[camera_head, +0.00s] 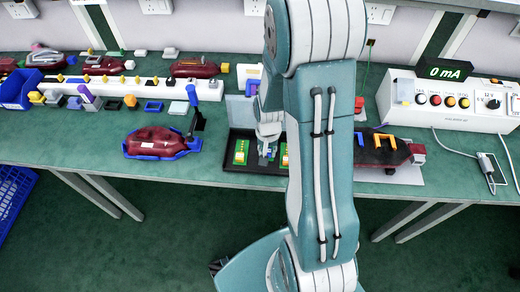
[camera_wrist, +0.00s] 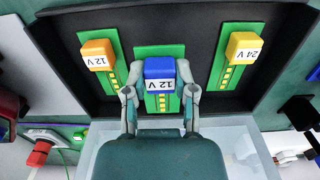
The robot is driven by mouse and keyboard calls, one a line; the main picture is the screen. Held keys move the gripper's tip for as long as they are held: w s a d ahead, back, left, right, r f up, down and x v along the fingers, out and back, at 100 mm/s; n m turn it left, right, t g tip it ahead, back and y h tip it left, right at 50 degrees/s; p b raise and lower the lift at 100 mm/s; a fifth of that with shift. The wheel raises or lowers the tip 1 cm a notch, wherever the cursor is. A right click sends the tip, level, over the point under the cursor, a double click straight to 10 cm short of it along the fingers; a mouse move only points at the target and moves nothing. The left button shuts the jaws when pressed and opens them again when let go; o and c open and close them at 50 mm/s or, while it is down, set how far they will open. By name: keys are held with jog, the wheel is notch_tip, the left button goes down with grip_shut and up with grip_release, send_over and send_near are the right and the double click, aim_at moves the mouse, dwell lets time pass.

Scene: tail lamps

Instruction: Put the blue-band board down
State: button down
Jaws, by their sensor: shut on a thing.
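The blue-band board (camera_wrist: 160,100) is a green board with a blue block marked 12 V. In the wrist view it stands between the two fingers of my gripper (camera_wrist: 160,92), which is shut on it. It is over or in the black tray (camera_wrist: 190,25), between two other green boards. Whether its underside touches the tray floor cannot be told. In the head view my gripper (camera_head: 267,150) points down at the tray (camera_head: 230,163), and my arm hides the tray's right part.
In the wrist view an orange-block board (camera_wrist: 100,55) lies left and a yellow-block 24 V board (camera_wrist: 240,55) right. In the head view a dark red lamp (camera_head: 152,142) lies left of the tray. A supply box (camera_head: 450,112) stands right, its display (camera_head: 445,72) reading 0 mA.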

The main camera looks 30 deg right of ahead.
jog(key=f, duration=0.1)
jog(key=a+f, duration=0.1)
jog(key=f, duration=0.1)
jog(key=shift+w, duration=0.15)
jog(key=shift+a, duration=0.55)
jog(key=shift+c, duration=2.1)
grip_release()
jog(key=shift+d+f, duration=0.1)
jog(key=shift+d, duration=0.6)
jog(key=shift+a, duration=0.35)
jog(key=shift+a+r, duration=0.1)
jog(key=shift+r, duration=0.4)
jog(key=s+a+r+n+t, duration=0.1)
jog(key=s+a+r+n, duration=0.15)
jog(key=r, duration=0.95)
jog(key=s+a+r+n+t, duration=0.1)
jog(key=a+r+t, duration=0.15)
jog(key=r, duration=0.85)
jog(key=s+a+r+n+t, duration=0.2)
jog(key=s+a+r+n, duration=0.1)
jog(key=s+r, duration=0.5)
jog(key=shift+a+r, duration=0.3)
jog(key=shift+a, duration=0.6)
